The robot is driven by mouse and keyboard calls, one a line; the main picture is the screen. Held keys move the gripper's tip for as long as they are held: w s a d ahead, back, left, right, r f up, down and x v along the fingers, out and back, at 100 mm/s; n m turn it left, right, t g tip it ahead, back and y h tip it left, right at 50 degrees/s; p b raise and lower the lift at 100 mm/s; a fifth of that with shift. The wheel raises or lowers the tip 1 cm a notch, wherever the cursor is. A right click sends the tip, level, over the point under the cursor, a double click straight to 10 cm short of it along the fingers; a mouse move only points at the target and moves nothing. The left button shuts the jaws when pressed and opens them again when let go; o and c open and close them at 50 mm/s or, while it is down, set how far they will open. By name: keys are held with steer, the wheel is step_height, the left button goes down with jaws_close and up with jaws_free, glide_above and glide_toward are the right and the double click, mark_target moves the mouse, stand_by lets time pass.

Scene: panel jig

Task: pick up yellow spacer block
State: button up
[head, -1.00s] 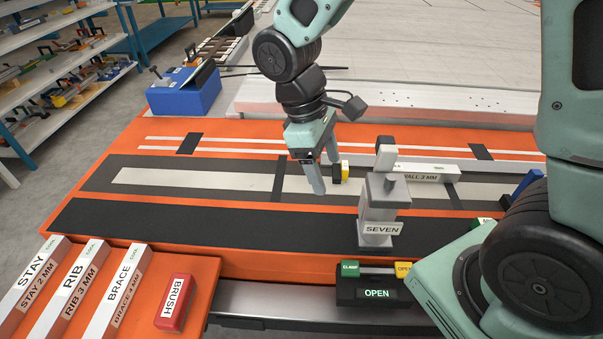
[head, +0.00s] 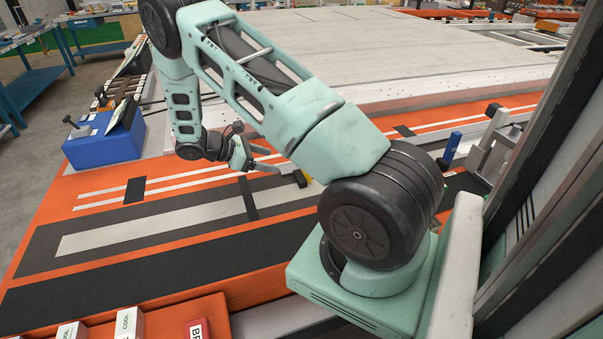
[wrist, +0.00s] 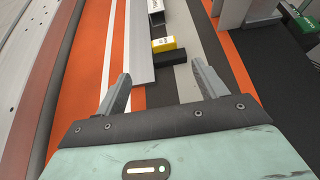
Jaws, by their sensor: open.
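The yellow spacer block (wrist: 164,44) lies ahead of my gripper in the wrist view, beside a pale metal strip and against a black block (wrist: 174,57) on its near side. In the head view, the black block (head: 300,179) shows just past my fingers, and the yellow one is nearly hidden by my arm. My gripper (wrist: 161,70) is open and empty, its fingers spread wide and pointing along the strips towards the yellow block. It shows low over the orange bench in the head view (head: 274,160). No finger visibly touches the block.
The pale strip (wrist: 127,45) runs along the orange bench, with a labelled bar (wrist: 157,14) beyond the block. Grey clamp-like hardware (wrist: 262,12) stands at the upper right. A blue box (head: 105,138) sits at the bench's far left. The dark strips at front left are clear.

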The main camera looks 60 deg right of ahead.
steer(key=p+x, duration=0.1)
steer(key=x, duration=0.6)
steer(key=shift+a, duration=0.1)
steer(key=p+x, duration=0.1)
steer(key=x, duration=0.1)
steer(key=p+x, duration=0.1)
steer(key=x, duration=0.1)
steer(key=shift+s+f, duration=0.1)
steer(key=shift+s, duration=0.4)
steer(key=shift+s+d+f, duration=0.15)
steer(key=shift+d+f, duration=0.1)
steer(key=shift+d, duration=0.05)
steer(key=c, duration=1.1)
